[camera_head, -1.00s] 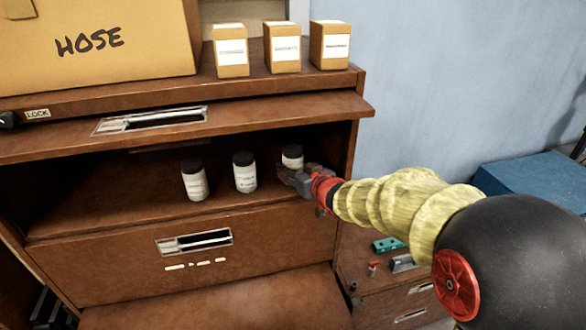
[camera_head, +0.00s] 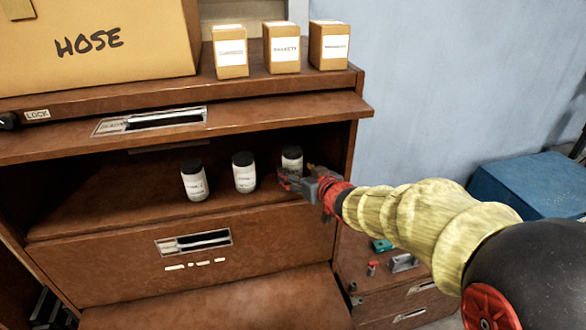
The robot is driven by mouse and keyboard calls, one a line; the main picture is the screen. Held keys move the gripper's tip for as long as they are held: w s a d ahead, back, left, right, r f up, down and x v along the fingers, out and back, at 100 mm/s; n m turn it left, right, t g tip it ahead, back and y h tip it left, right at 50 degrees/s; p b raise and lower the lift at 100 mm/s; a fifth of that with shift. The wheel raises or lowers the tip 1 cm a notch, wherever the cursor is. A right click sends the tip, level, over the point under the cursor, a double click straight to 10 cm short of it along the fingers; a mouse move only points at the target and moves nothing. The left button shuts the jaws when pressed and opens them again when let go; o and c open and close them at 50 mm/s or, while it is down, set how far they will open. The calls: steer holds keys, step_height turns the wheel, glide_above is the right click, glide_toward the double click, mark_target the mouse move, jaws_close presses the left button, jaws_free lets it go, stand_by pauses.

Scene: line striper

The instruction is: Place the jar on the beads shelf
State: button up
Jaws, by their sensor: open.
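Three white jars with black lids stand upright in a row in the open compartment of a brown cabinet: a left jar (camera_head: 195,182), a middle jar (camera_head: 244,173) and a right jar (camera_head: 292,158). My gripper (camera_head: 291,181) is open at the front right of the compartment, just in front of the right jar. It hides that jar's lower part, and I cannot tell whether it touches it. The jars stand on the compartment's shelf (camera_head: 130,211). The jar labels are too small to read, and I see no shelf label reading beads.
Several small labelled boxes (camera_head: 282,48) and a large box marked HOSE (camera_head: 95,45) stand on the cabinet top. The compartment's upper edge (camera_head: 255,115) overhangs the jars. A closed drawer (camera_head: 200,255) is below. Small tools (camera_head: 404,262) lie at lower right.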

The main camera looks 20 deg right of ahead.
steer(key=v, duration=0.8)
steer(key=shift+s+r+p, duration=0.15)
steer(key=shift+s+p, duration=0.15)
steer(key=shift+p, duration=0.1)
steer(key=s+d+r+m+g+h, duration=0.1)
steer(key=s+d+m+g+h, duration=0.3)
steer(key=s, duration=0.7)
steer(key=s+a+f+n+g, duration=0.1)
steer(key=s+a+f+g, duration=0.1)
steer(key=s, duration=0.7)
steer(key=s+a+f+g+y, duration=0.1)
steer(key=s+a, duration=0.3)
steer(key=s, duration=0.5)
steer(key=shift+s+f+n+g, duration=0.35)
steer(key=shift+f+n+g, duration=0.05)
steer(key=shift+f+g, duration=0.45)
